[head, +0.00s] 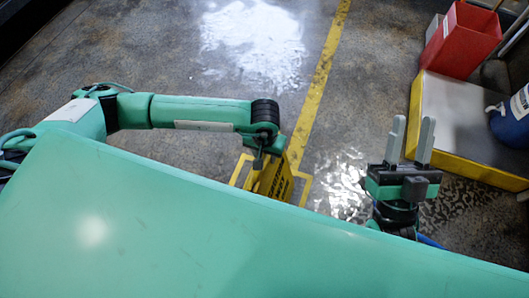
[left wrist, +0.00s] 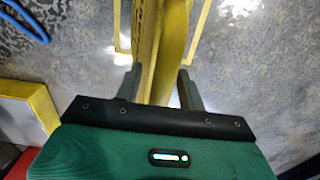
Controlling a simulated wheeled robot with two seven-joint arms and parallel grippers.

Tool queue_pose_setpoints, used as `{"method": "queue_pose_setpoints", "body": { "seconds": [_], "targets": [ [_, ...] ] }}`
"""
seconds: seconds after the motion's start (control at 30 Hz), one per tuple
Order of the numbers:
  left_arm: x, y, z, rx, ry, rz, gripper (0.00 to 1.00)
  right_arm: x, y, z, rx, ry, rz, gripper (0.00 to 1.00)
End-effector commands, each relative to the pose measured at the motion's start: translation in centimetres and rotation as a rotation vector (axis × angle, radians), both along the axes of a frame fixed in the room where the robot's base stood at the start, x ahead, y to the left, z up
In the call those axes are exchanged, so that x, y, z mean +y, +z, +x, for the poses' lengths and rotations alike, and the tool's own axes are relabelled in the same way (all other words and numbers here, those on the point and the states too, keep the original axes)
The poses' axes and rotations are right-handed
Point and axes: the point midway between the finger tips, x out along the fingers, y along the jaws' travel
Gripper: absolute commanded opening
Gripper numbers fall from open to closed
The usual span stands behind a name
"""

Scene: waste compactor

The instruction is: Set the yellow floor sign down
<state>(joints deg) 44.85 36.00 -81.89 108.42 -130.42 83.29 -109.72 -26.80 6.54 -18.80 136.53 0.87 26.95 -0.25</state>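The yellow floor sign (head: 272,181) is below the end of my left arm in the head view, partly hidden by my green body. It shows dark markings. My left gripper (head: 262,152) is mostly hidden in the head view. A thin yellow outline (head: 301,190) shows on the floor around the sign. Whether the sign touches the floor is unclear. My right gripper (head: 411,142) is open and empty, fingers upward.
A yellow stripe (head: 325,65) crosses the concrete floor. At the right, a yellow-edged grey platform (head: 465,120) carries a red bin (head: 461,40). A blue container (head: 511,120) stands at the right edge. The floor beyond my left arm is clear, with shiny patches.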

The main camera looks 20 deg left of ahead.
Motion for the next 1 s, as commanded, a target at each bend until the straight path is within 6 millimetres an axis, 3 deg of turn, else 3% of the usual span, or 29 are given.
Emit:
{"method": "queue_pose_setpoints", "body": {
  "seconds": [0.23, 0.7, 1.0],
  "targets": [
    [0.0, 0.4, 0.0, 0.0, 0.0, 0.0, 0.4, 0.3, -0.7, 0.3, 0.057, 0.006, -0.012, 0.36],
    [0.0, 10.0, 0.1, -0.002, -0.002, 0.001, 0.4, 2.9, -8.6, 1.4, 0.502, 0.075, -0.117, 0.36],
    [0.0, 12.2, 0.0, 0.001, -0.001, 0.001, 0.4, 3.4, -10.6, 1.1, 0.598, 0.093, -0.142, 0.36]
  ]
}}
